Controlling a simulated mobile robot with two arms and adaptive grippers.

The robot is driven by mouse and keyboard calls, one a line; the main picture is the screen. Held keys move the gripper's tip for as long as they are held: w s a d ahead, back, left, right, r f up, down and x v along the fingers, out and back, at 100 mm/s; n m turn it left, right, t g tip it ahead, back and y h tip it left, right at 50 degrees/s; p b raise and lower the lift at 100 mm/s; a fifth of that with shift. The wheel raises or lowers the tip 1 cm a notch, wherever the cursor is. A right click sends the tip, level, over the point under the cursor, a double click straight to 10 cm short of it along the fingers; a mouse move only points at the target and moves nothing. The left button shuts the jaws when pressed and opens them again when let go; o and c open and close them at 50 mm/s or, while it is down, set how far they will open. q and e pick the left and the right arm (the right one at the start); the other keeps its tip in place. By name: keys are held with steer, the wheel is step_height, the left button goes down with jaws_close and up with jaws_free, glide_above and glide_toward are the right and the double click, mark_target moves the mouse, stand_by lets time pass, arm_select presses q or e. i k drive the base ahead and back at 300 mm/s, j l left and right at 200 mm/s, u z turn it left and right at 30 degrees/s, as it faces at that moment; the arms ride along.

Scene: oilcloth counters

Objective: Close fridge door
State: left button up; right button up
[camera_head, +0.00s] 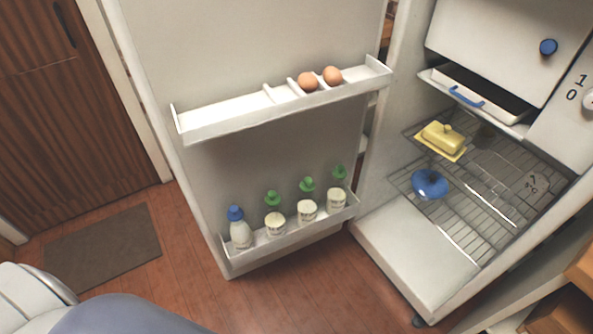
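The fridge door (270,40) stands wide open in the middle of the head view, with its inner side facing me. Neither of my grippers is in view.
A brown wooden door (60,100) is at the left, with a dark mat (100,247) on the floor before it. The wooden floor (300,300) below the fridge door is clear. A wooden shelf unit (560,305) shows at the lower right.

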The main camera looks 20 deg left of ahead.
mark_target(216, 82)
steer(key=j+z, duration=0.75)
steer(key=j, duration=0.15)
steer(key=k+j+z, duration=0.1)
steer(key=j+z, duration=0.25)
steer(key=k+j+z, duration=0.2)
steer(key=j+z, duration=0.2)
steer(key=k+j, duration=0.2)
steer(key=j, duration=0.2)
steer(key=k+j, duration=0.15)
steer(key=j, duration=0.25)
steer(key=k+j+z, duration=0.1)
steer(key=j, duration=0.35)
steer(key=k+j, duration=0.3)
steer(key=k+j+z, duration=0.1)
steer(key=j, duration=0.35)
steer(key=k+j, duration=0.3)
steer(key=j, duration=0.1)
